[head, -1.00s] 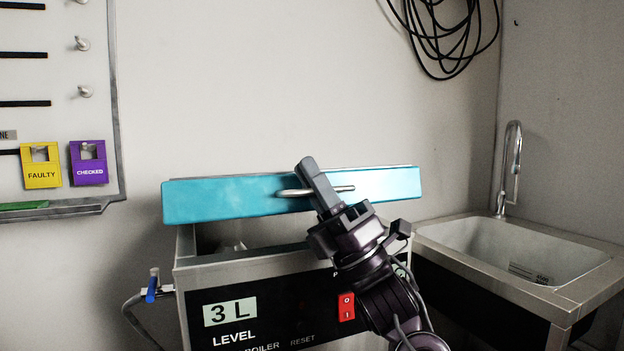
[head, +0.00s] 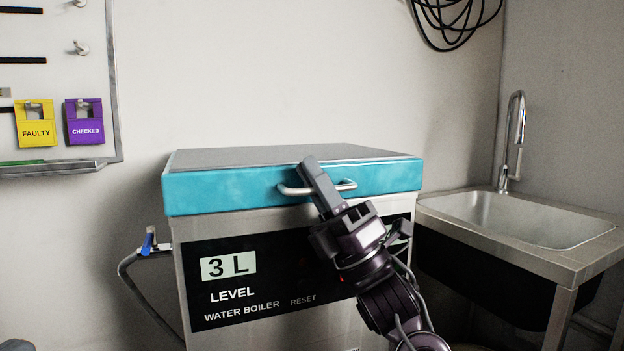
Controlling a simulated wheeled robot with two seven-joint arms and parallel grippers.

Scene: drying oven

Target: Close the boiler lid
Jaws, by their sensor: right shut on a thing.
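The boiler (head: 250,328) stands in the middle, a steel box with a black front panel reading "3 L LEVEL WATER BOILER". Its blue lid (head: 225,190) lies level on top, and no gap shows between lid and body at the front. A metal handle (head: 288,190) sticks out from the lid's front edge. My right gripper (head: 318,182) is at this handle, shut on it, with its arm reaching up from the lower right and covering part of the panel. My left gripper is not in view.
A steel sink (head: 530,220) with a tall tap (head: 515,140) stands to the right. A hose with a blue valve (head: 149,243) is on the boiler's left side. A board with yellow (head: 35,124) and purple tags (head: 84,122) hangs on the left wall. Black cable hangs at upper right.

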